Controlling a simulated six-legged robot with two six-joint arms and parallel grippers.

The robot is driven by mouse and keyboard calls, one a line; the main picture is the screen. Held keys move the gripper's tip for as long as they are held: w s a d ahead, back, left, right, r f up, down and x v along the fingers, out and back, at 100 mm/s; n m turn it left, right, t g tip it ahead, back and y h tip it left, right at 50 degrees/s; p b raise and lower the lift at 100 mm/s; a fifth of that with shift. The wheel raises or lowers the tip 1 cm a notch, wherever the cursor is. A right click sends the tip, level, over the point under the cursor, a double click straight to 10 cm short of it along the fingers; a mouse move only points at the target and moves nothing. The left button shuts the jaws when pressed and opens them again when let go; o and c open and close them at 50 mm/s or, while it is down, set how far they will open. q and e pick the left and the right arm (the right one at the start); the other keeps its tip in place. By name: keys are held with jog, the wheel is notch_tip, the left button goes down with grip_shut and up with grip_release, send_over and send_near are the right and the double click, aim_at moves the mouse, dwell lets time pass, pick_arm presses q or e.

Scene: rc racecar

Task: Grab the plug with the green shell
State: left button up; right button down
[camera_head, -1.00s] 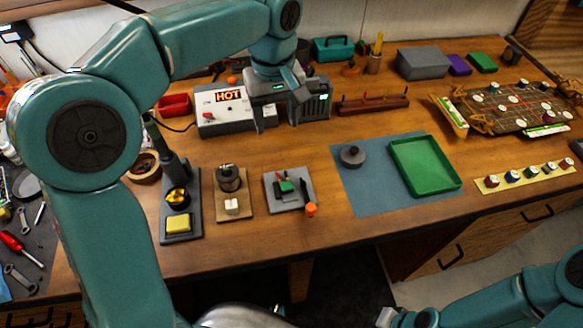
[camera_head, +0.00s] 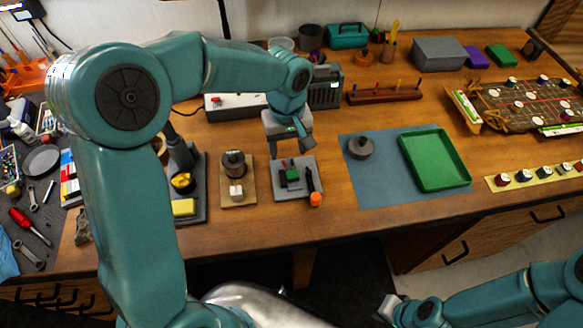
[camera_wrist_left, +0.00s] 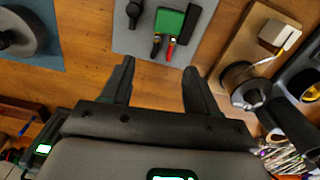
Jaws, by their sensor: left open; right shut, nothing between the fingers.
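The plug with the green shell (camera_head: 291,174) lies on a small grey plate (camera_head: 310,165) near the front of the bench. In the left wrist view the green shell (camera_wrist_left: 168,22) shows at the top, with a red and a dark lead pointing toward my left gripper. My left gripper (camera_head: 290,152) is open and empty, pointing down just behind the plate. Its fingers (camera_wrist_left: 160,68) are spread in the wrist view, short of the plug and not touching it. My right gripper (camera_head: 387,309) is shut and empty at the bottom, away from the bench top.
A blue mat (camera_head: 375,190) with a green tray (camera_head: 462,184) is on the right. The HOT box (camera_head: 230,108) stands behind.

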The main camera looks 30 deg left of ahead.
pick_arm(q)
jog(key=shift+f, duration=0.8)
jog(key=shift+s+f, duration=0.15)
jog(key=shift+f, duration=0.45)
jog(key=shift+w, duration=0.2)
jog(key=c, duration=0.4)
jog(key=shift+s, duration=0.15)
grip_shut()
